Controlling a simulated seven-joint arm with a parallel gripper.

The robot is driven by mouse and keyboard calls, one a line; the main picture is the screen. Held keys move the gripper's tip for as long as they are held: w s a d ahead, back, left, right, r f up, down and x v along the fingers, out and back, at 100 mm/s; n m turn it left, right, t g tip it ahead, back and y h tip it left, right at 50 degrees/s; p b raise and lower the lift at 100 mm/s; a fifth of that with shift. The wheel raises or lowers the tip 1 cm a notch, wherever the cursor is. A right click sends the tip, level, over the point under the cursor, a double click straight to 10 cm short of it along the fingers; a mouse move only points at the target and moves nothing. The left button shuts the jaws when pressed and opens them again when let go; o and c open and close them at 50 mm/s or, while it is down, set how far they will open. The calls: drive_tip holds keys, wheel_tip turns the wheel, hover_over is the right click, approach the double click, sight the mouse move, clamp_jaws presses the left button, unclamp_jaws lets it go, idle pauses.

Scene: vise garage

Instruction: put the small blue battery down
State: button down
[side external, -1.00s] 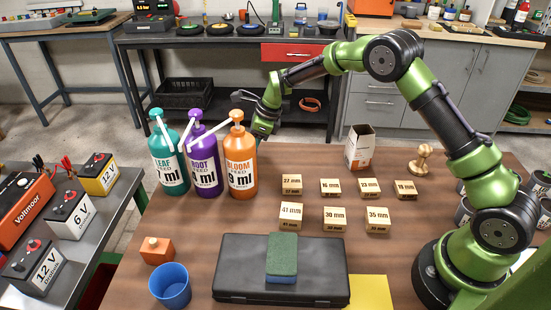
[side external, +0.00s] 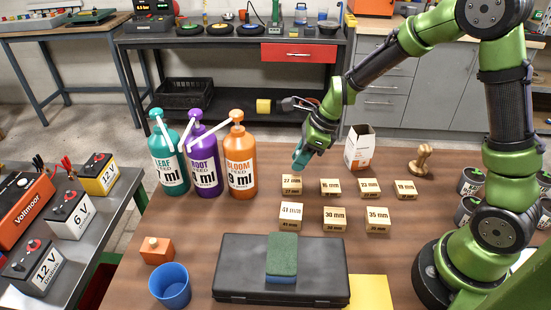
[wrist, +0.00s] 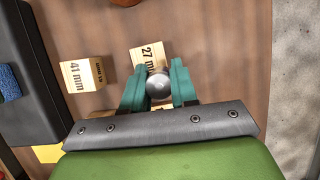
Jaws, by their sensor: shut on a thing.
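My gripper (wrist: 159,88) has teal fingers shut on a round, silver-grey thing (wrist: 158,86) in the wrist view. Only its shiny rounded end shows; no blue shows on it, so I cannot tell whether it is the small blue battery. In the side view my gripper (side external: 302,160) hangs just behind and above the wooden 27 mm block (side external: 292,187), and the held thing is not clear there. In the wrist view the 27 mm block (wrist: 144,56) lies beyond the fingertips, partly covered by the held thing. I see no small blue battery lying on the table.
Several wooden mm blocks (side external: 334,222) stand in two rows. Three pump bottles (side external: 204,162) stand left, a white box (side external: 359,148) right. A dark case (side external: 235,285) with a green-and-blue sponge (side external: 282,255) lies in front, beside a blue cup (side external: 170,284). Brown table (side external: 215,220) is clear before the bottles.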

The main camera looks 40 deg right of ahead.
drive_tip(key=s+d, duration=0.1)
drive_tip(key=s, duration=0.1)
drive_tip(key=s+d+m, duration=0.1)
drive_tip(key=s+d, duration=0.1)
drive_tip(key=s+d+m, duration=0.1)
drive_tip(key=s+d, duration=0.1)
drive_tip(key=shift+s+d+r+t+h, duration=0.25)
drive_tip(key=shift+s+r+t+h, duration=0.05)
drive_tip(key=shift+r, duration=0.1)
drive_tip(key=shift+m, duration=0.4)
drive_tip(key=s, duration=0.1)
drive_tip(key=s+f, duration=0.1)
drive_tip(key=s, duration=0.1)
drive_tip(key=s+d, duration=0.1)
drive_tip(key=shift+s+f, duration=0.15)
drive_tip(key=w, duration=0.5)
drive_tip(key=w+d+f, duration=0.1)
drive_tip(key=w, duration=0.4)
drive_tip(key=w+d, duration=0.1)
drive_tip(key=w, duration=0.4)
drive_tip(key=shift+w+f, duration=0.2)
drive_tip(key=shift+f, duration=0.1)
drive_tip(key=shift+w+f, duration=0.1)
drive_tip(key=shift+f, duration=1.65)
drive_tip(key=c, duration=0.9)
unclamp_jaws()
drive_tip(key=shift+f, duration=0.1)
